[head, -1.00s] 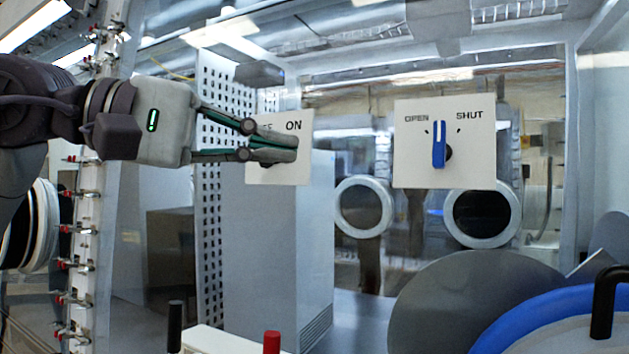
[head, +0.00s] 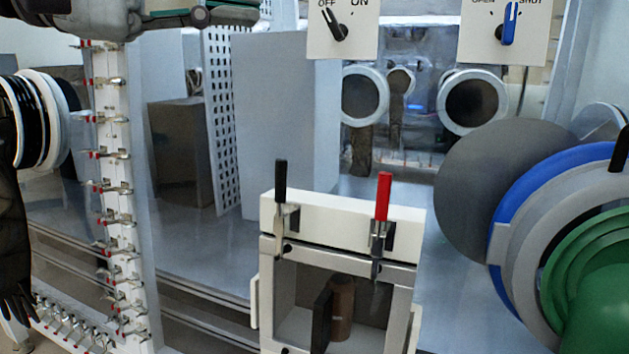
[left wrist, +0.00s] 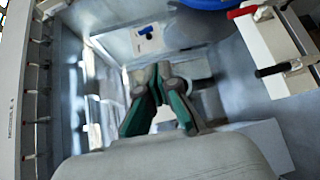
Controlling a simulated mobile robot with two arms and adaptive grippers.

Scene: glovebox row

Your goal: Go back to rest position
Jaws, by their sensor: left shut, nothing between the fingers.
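My left gripper (head: 240,14) is at the top left of the head view, cut off by the top edge. In the left wrist view its two green-sided fingers (left wrist: 160,72) are together with nothing between them. The OFF/ON switch plate (head: 318,42) is at the top, to the right of the gripper and apart from it; its black lever (head: 333,30) leans toward OFF. The OPEN/SHUT plate (head: 540,42) has a blue handle (head: 509,24), roughly upright. My right gripper is not visible.
A white box with an open front (head: 345,215) has a black and a red clamp handle and a brown cylinder inside. A white post with clamps (head: 115,220) stands left. Blue, grey and green round port parts (head: 520,220) crowd the right. A tall grey cabinet (head: 280,120) stands behind.

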